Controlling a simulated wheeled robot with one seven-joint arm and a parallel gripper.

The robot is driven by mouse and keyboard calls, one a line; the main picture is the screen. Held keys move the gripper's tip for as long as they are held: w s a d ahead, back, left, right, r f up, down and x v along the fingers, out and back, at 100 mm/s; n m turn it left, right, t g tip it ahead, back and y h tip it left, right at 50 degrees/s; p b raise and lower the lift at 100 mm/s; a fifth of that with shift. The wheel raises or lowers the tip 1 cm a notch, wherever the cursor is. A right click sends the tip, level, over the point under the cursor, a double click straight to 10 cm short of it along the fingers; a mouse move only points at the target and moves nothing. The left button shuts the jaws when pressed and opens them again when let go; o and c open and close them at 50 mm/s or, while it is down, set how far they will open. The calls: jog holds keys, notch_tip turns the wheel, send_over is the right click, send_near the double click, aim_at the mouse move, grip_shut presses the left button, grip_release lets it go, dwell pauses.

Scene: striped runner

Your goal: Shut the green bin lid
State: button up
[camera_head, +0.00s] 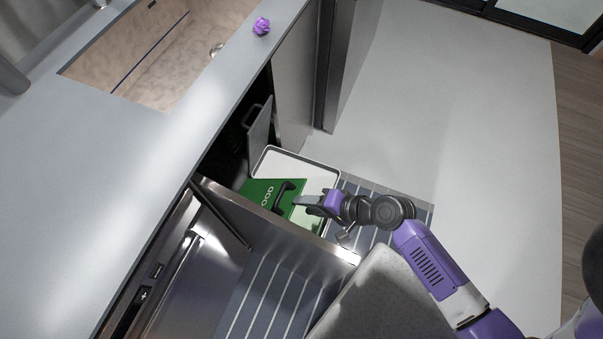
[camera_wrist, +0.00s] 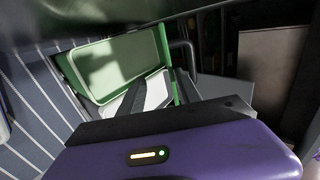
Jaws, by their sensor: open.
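The green bin lid (camera_head: 259,188) has white marks and a dark handle (camera_head: 283,196) on its face. In the wrist view the lid (camera_wrist: 163,45) shows nearly edge-on, as a thin raised green strip, with the dark handle (camera_wrist: 185,46) on its right side. The green bin (camera_wrist: 92,48) shows its rim and a pale inside to the left of the lid. My gripper (camera_head: 304,199) is open and empty, close by the lid's handle side in the head view. In the wrist view its fingers (camera_wrist: 158,82) reach towards the lid's lower part. I cannot tell whether they touch it.
A pale bin rim (camera_head: 325,171) stands beside the lid in the pulled-out drawer. The drawer front (camera_head: 275,228) runs below my gripper. The counter (camera_head: 105,130) with a sink (camera_head: 150,50) and a purple object (camera_head: 262,26) lies at left. Open floor (camera_head: 440,110) lies at right.

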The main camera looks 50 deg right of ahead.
jog(key=shift+s+d, duration=0.1)
jog(key=shift+s, duration=0.1)
jog(key=p+v, duration=0.3)
jog(key=v, duration=0.3)
jog(key=shift+s+r+p, duration=0.25)
jog(key=shift+s+p, duration=0.05)
jog(key=shift+p, duration=0.1)
jog(key=shift+d, duration=0.1)
dwell(0.4)
